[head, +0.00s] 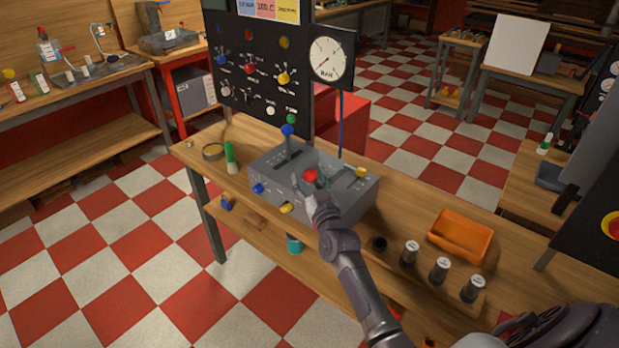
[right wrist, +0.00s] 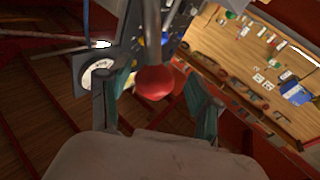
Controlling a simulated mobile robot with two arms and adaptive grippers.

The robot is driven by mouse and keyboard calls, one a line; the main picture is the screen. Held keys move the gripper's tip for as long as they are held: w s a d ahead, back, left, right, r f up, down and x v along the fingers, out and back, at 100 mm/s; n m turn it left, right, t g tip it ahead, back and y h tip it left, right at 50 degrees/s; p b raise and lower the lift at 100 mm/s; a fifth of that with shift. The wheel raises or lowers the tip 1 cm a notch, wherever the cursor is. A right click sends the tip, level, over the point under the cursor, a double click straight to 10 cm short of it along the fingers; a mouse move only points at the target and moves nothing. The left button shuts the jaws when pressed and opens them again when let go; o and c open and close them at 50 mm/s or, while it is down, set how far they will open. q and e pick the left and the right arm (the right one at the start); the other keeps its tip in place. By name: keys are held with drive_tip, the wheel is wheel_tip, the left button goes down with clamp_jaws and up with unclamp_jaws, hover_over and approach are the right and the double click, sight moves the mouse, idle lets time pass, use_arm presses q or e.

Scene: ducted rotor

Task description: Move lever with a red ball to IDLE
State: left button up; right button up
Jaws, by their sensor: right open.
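The lever with a red ball (head: 310,175) stands on the grey control box (head: 268,172) on the workbench. In the right wrist view the red ball (right wrist: 154,83) sits between the two fingers, with the lever's rod above it in the picture. My right gripper (head: 308,190) is open around or just short of the ball; its fingers show apart on both sides in the right wrist view (right wrist: 155,105). I cannot tell whether a finger touches the ball. The IDLE mark is not readable. My left gripper is not in view.
A dark panel with a gauge (head: 330,58) stands behind. An orange tray (head: 461,235) and several capped jars stand to the right.

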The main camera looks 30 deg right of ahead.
drive_tip(key=v, duration=1.2)
drive_tip(key=s+a+f+n+g+y, duration=0.1)
drive_tip(key=s+a+f+g, duration=0.25)
drive_tip(key=f, duration=0.75)
drive_tip(key=s+a+f+g+y, duration=0.15)
drive_tip(key=s+f, duration=0.25)
drive_tip(key=f, duration=0.8)
drive_tip(key=s+a+f+n+g+y, duration=0.1)
drive_tip(key=s+a+f+g, duration=0.25)
drive_tip(key=f, duration=0.75)
drive_tip(key=s+f+g, duration=0.3)
drive_tip(key=s+f, duration=0.3)
drive_tip(key=s, duration=0.5)
drive_tip(key=s+f+g, duration=0.3)
drive_tip(key=s+f, duration=0.3)
drive_tip(key=s, duration=0.6)
drive_tip(key=s+f+n+g, duration=0.1)
drive_tip(key=s+f+g, duration=0.3)
drive_tip(key=s, duration=0.7)
wheel_tip(320, 180, down, 3)
drive_tip(key=shift+s+d+r, duration=0.1)
drive_tip(key=shift+s+d, duration=0.25)
drive_tip(key=shift+d, duration=0.1)
